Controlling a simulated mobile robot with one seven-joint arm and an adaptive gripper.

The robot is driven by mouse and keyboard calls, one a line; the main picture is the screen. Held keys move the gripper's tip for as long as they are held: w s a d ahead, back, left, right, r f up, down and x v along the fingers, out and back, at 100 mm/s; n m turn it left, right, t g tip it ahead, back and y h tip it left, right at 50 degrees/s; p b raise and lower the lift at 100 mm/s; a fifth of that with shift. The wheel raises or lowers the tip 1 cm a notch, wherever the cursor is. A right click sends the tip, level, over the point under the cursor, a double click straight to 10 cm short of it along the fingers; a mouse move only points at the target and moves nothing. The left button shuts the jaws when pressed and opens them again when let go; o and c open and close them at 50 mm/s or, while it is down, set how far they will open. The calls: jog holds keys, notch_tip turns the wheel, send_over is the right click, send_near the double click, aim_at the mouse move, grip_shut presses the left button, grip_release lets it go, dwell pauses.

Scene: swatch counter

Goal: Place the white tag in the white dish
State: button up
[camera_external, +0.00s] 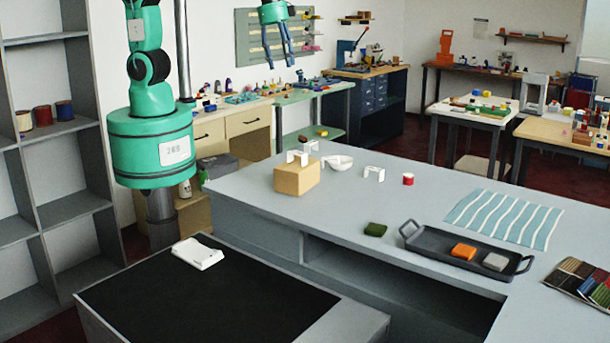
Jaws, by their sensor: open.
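The white dish (337,163) is a small round bowl near the back left of the grey counter. Several small white bent pieces look like tags. One white tag (374,173) stands on the counter right of the dish, another (297,158) is on top of a tan block, and a third (312,146) shows just behind the block. I cannot tell which is the task's tag. My gripper (289,52) has blue fingers, spread open and empty. It hangs high at the top of the view, apart from the dish and tags.
The tan block (297,178) stands left of the dish. A red cup (408,179), green block (375,229), dark tray (426,243) and striped cloth (505,218) lie to the right. A white object (198,254) sits on the black surface (205,297) in front.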

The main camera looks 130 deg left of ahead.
jog(key=s+d+r+t, duration=0.1)
jog(key=s+d+r, duration=0.4)
jog(key=s+d, duration=0.4)
jog(key=s+d+r+t, duration=0.2)
jog(key=s+d+r, duration=0.3)
jog(key=s+d, duration=0.4)
jog(key=s, duration=0.3)
jog(key=shift+s+r+h, duration=0.15)
jog(key=shift+s+h, duration=0.05)
jog(key=shift+h, duration=0.2)
jog(key=shift+d, duration=0.1)
notch_tip(320, 180, down, 18)
jog(key=b, duration=1.8)
